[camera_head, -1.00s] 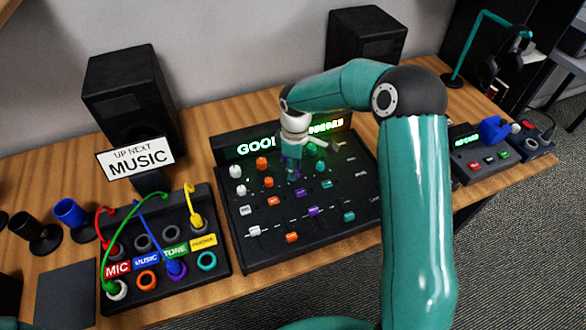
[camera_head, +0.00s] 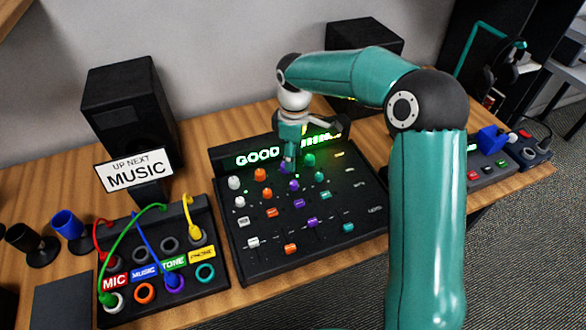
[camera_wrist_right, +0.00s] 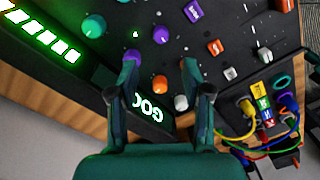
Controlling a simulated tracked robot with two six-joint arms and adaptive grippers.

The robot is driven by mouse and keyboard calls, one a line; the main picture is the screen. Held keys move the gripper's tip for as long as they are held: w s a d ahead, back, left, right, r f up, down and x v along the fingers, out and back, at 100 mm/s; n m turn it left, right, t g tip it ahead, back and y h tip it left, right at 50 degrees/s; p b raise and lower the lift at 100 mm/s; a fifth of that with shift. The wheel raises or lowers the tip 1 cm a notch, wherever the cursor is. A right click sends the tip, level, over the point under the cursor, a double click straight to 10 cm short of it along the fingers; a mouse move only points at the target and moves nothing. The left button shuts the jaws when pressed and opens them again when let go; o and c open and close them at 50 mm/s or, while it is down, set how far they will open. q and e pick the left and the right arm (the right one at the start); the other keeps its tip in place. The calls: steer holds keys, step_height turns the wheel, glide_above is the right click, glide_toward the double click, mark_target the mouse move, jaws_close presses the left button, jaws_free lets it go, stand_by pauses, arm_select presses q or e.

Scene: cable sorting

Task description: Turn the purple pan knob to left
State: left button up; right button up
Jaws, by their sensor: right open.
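The black mixer (camera_head: 365,225) has rows of white, orange, purple and green knobs below a lit green display. One purple knob (camera_head: 294,185) is in the second row; another purple knob (camera_head: 283,169) is in the top row, partly behind my fingers. Which is the pan knob I cannot tell. My right gripper (camera_head: 289,157) is open, pointing down over the top rows near the display. In the right wrist view its fingertips (camera_wrist_right: 159,62) are apart; the left one overlaps the top-row purple knob (camera_wrist_right: 132,55). An orange knob (camera_wrist_right: 160,83) shows between the fingers. Contact cannot be told.
A patch box (camera_head: 222,262) with coloured cables is left of the mixer. Behind stand two black speakers (camera_head: 128,105) and a MUSIC sign (camera_head: 135,171). A smaller device (camera_head: 490,172) with a blue part lies to the right, partly behind my arm.

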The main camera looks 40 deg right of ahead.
steer(key=shift+r, duration=1.4)
